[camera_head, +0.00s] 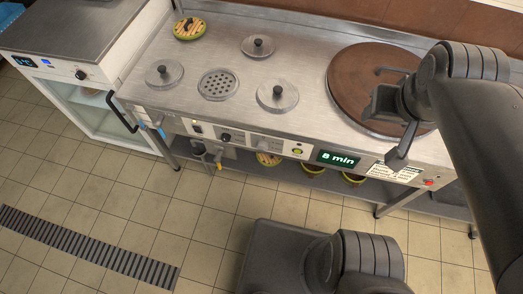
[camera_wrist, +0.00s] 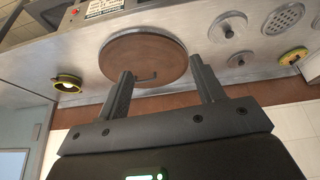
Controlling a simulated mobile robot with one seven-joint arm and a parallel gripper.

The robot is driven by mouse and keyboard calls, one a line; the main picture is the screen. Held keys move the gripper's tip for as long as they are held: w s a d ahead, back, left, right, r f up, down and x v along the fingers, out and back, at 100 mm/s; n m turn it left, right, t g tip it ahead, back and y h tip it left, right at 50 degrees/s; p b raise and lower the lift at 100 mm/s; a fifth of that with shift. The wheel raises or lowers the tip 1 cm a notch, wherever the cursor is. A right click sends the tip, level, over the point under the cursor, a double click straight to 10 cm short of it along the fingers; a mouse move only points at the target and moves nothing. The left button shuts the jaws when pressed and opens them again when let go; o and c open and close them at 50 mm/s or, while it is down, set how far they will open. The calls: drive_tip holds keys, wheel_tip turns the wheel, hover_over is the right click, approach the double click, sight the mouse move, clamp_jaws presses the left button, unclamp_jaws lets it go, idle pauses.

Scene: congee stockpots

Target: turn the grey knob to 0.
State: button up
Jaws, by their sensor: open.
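A dark round knob (camera_head: 225,137) is on the front panel of the steel counter, left of the green display (camera_head: 338,159) reading "8 min". Another dark knob (camera_head: 81,74) is on the unit at the left, beside a small display. I cannot tell which knob is the grey one; their pointer marks are too small to read. My gripper (camera_head: 388,128) is at the right, in front of the large brown disc in the head view, well away from both knobs. In the wrist view, my gripper (camera_wrist: 160,75) has its fingers apart with nothing between them.
The brown disc (camera_head: 350,85) has a thin handle. Grey lids (camera_head: 277,96) and a drain (camera_head: 217,84) are on the steel counter (camera_head: 310,50). A yellow-rimmed item (camera_head: 189,28) sits at the back. The tiled floor (camera_head: 120,190) has free room.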

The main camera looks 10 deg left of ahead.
drive_tip(key=w+a+f+n+g+h, duration=0.2)
drive_tip(key=w+a+f+n, duration=0.1)
drive_tip(key=f, duration=0.3)
drive_tip(key=w+a+f+n+g+h, duration=0.2)
drive_tip(key=a+f+n, duration=0.1)
drive_tip(key=f, duration=0.2)
drive_tip(key=n+t+y, duration=0.4)
drive_tip(key=n+t, duration=1.3)
drive_tip(key=n, duration=1.2)
approach(262, 149)
drive_tip(key=w, duration=0.8)
drive_tip(key=shift+w+f, duration=0.15)
drive_tip(key=shift+w, duration=0.15)
drive_tip(key=shift+c, duration=0.4)
drive_tip(key=c, duration=0.9)
